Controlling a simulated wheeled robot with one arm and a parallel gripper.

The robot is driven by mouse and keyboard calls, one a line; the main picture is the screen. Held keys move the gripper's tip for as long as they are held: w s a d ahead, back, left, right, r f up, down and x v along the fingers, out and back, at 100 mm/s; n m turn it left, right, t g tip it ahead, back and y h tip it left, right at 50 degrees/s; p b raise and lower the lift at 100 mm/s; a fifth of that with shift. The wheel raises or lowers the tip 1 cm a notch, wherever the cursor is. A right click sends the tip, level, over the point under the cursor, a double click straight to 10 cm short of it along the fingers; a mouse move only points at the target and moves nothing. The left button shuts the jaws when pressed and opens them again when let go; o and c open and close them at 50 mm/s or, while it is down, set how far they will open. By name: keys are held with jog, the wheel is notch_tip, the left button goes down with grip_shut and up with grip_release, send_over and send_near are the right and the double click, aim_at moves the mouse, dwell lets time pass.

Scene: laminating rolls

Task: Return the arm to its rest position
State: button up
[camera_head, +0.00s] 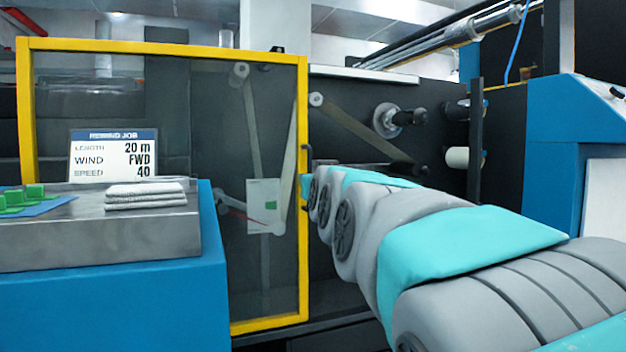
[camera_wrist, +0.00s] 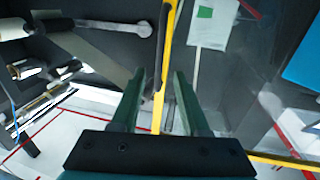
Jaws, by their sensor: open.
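My arm reaches from the lower right of the head view toward the yellow-framed clear door (camera_head: 303,110). The arm's far end is close to the dark handle (camera_head: 307,160) on the door's right edge, and my gripper is hidden there by the arm's own links. In the wrist view, my gripper (camera_wrist: 159,75) is open, with two green fingers apart and nothing clamped. The yellow door edge (camera_wrist: 171,40) and the dark handle (camera_wrist: 160,60) run through the picture between the fingers. I cannot tell how deep the handle lies between them.
A blue cabinet (camera_head: 110,310) with a metal top carries folded white cloths (camera_head: 145,195), green blocks (camera_head: 33,192) and a sign reading rewind job (camera_head: 113,155). Rollers (camera_head: 386,120) stick out from the dark machine panel. Another blue machine housing (camera_head: 560,200) stands right.

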jog(key=s+d+f+g+h+p, duration=0.1)
jog(key=s+d+f+g, duration=0.25)
jog(key=f, duration=0.45)
jog(key=s+d+f+m+g+p, duration=0.1)
jog(key=s+d+f+g, duration=0.15)
jog(key=s+f, duration=0.4)
jog(key=s+d+f+g+h+p, duration=0.1)
jog(key=s+d+f+g+p, duration=0.15)
jog(key=f, duration=0.75)
jog(key=s+d+f+g, duration=0.1)
jog(key=s+f+g, duration=0.2)
jog(key=s, duration=0.7)
jog(key=s+d+f+g+p, duration=0.1)
jog(key=s+f+g, duration=0.3)
jog(key=s, duration=0.6)
jog(key=s+d+f+g+p, duration=0.1)
jog(key=s+d+f+g, duration=0.1)
jog(key=s+f+g, duration=0.2)
jog(key=s+f, duration=0.3)
jog(key=s, duration=0.4)
jog(key=shift+d+f+m+h, duration=0.25)
jog(key=shift+d+m+h, duration=0.05)
jog(key=shift+m+h, duration=0.1)
